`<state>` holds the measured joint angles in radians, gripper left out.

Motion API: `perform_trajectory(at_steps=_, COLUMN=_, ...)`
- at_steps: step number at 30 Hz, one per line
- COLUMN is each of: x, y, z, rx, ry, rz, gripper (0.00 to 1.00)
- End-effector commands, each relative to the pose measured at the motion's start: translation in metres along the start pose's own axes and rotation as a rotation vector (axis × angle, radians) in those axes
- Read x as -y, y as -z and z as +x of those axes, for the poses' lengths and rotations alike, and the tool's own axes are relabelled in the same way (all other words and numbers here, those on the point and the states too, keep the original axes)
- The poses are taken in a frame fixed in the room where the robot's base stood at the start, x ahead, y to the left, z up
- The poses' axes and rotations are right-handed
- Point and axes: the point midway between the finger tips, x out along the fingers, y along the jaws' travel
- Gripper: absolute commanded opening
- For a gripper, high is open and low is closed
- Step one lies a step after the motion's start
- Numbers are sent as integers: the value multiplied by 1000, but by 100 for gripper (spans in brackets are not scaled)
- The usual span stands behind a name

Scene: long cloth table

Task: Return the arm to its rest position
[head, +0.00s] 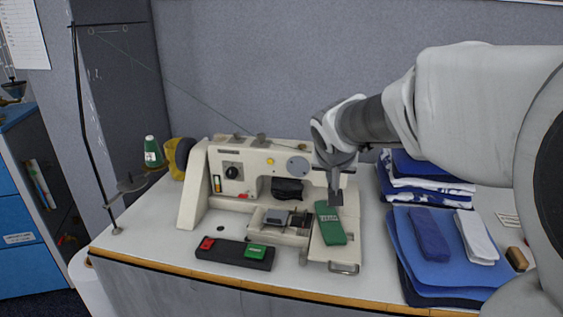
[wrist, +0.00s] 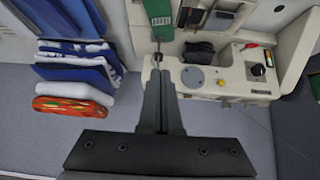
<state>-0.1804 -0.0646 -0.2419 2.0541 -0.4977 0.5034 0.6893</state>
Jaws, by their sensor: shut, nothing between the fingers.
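My gripper (head: 336,194) is shut and empty. It hangs over the right end of the cream sewing machine (head: 200,195), near a green packet (head: 330,223) that lies on the machine's bed. In the wrist view, the closed fingers (wrist: 157,72) point toward the green packet (wrist: 157,12), with a gap in the picture between them. My arm reaches in from the right side of the head view. Whether the fingertips touch the machine cannot be told.
Folded blue cloths (head: 440,273) and a patterned stack (head: 425,190) lie right of the machine. A black switch box (head: 228,262) with red and green buttons sits in front. A green thread cone (head: 152,152) and a thin black stand (head: 90,140) are at left.

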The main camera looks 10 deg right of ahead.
Motion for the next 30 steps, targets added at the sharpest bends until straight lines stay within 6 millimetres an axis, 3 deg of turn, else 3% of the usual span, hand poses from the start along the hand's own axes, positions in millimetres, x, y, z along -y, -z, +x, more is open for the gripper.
perform_trajectory(at_steps=10, x=0, y=0, z=-2, rx=1, ry=1, rz=-1, gripper=0)
perform_trajectory(at_steps=14, x=-3, y=-3, z=-20, rx=13, ry=10, rz=-7, gripper=0)
perform_trajectory(at_steps=20, x=-14, y=-29, z=-93, rx=81, ry=58, rz=-64, gripper=0)
perform_trajectory(at_steps=24, x=-19, y=-61, z=-147, rx=138, ry=107, rz=-136, gripper=0)
perform_trajectory(at_steps=30, x=-21, y=-108, z=-205, rx=197, ry=179, rz=-246, gripper=0)
